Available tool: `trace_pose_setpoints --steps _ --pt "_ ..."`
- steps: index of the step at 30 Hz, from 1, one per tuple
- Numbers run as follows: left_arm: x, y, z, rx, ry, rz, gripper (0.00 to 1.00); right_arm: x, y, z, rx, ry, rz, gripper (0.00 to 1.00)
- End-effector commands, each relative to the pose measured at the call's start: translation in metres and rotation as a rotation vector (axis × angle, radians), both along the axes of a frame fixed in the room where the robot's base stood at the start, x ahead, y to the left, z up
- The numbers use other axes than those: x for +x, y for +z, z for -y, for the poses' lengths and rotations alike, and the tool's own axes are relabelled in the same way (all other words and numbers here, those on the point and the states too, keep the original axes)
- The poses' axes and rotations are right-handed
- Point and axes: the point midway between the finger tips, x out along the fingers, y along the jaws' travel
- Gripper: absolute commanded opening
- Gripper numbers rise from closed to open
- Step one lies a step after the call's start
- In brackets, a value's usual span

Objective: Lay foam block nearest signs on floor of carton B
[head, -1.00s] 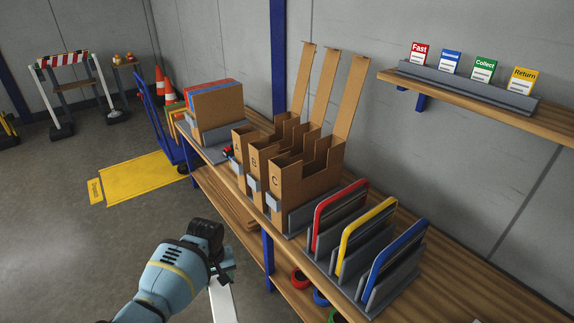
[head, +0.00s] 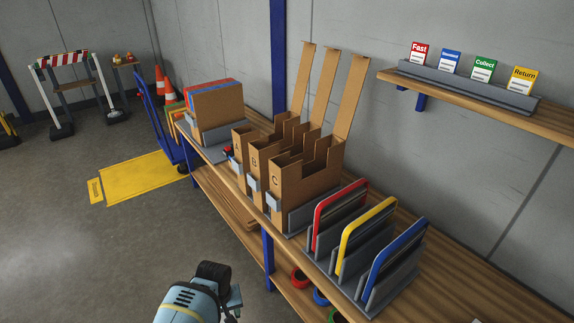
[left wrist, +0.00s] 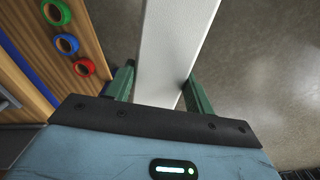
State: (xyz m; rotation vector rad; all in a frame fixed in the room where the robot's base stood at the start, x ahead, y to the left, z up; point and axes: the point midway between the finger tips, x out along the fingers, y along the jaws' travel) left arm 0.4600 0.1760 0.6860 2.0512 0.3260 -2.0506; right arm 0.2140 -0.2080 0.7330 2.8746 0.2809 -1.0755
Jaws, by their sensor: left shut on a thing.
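My left gripper (left wrist: 160,88) is shut on a long white foam block (left wrist: 177,40) in the left wrist view. The block extends away between the two green fingers, and its far end is cut off by the picture edge. In the head view my left gripper (head: 232,298) is low at the bottom, over the floor in front of the bench; the block is not seen there. Carton B (head: 257,172) stands upright on the bench between cartons A (head: 238,142) and C (head: 290,187), its tall back flap up. Its floor is hidden. My right gripper is out of view.
Red (head: 337,193), yellow (head: 364,217) and blue (head: 395,245) edged panels stand in grey racks right of the cartons. Flat boards (head: 217,112) stand beyond carton A. Tape rolls (left wrist: 67,43) lie on the lower shelf. A card shelf (head: 530,112) hangs on the wall.

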Motion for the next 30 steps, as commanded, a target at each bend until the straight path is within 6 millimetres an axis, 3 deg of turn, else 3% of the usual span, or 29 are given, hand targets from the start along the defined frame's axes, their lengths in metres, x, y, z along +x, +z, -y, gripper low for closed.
trace_pose_setpoints --steps 8,17,23,30 --pt "0.004 0.01 -0.009 0.003 0.006 0.004 0.32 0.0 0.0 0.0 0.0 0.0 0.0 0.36" --pt "0.004 0.067 -0.036 0.005 -0.009 0.005 0.32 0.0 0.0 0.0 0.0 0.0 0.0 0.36" --pt "-0.015 0.103 -0.042 0.004 -0.063 0.002 0.32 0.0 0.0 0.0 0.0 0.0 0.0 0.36" --pt "-0.052 0.138 -0.041 0.004 -0.157 0.001 0.32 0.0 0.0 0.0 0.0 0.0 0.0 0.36"
